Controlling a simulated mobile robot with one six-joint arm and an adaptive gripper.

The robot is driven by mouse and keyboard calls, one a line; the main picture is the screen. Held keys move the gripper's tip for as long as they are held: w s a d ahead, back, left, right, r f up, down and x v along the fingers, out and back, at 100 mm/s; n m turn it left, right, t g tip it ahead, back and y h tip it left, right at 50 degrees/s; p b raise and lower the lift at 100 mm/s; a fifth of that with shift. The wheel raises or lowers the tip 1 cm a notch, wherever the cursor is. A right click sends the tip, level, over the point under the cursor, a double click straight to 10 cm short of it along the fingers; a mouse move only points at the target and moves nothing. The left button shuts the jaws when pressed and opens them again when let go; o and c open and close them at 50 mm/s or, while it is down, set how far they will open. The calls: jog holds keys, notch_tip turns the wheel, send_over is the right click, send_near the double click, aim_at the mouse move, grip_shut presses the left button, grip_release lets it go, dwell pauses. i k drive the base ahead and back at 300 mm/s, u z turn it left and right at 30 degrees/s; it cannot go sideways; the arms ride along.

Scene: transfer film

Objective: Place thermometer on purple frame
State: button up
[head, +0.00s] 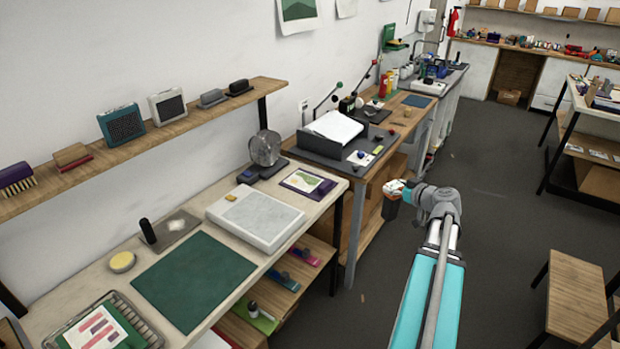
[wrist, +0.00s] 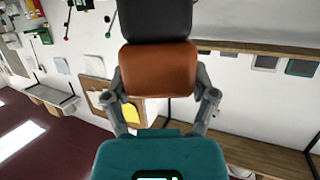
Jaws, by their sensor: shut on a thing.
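My gripper (head: 393,191) is at the end of my arm, over the floor to the right of the benches. In the wrist view its two fingers (wrist: 163,85) are shut on a brown and black block (wrist: 158,68). The block's lower part also shows in the head view (head: 390,208). I cannot tell from these frames whether it is the thermometer. The purple frame (head: 323,190) lies flat around a small picture near the right end of the near bench, left of my gripper and apart from it. I cannot make out a thermometer elsewhere.
A pale slab (head: 257,218) and a fan (head: 265,150) stand close to the purple frame. A green mat (head: 194,281) lies nearer. A wall shelf (head: 130,142) holds boxes and brushes. The floor (head: 490,230) is open right of my arm; a wooden stool (head: 577,295) stands there.

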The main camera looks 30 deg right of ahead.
aim_at(304, 181)
jog(key=z, duration=0.05)
jog(key=i, duration=1)
jog(key=u, duration=0.2)
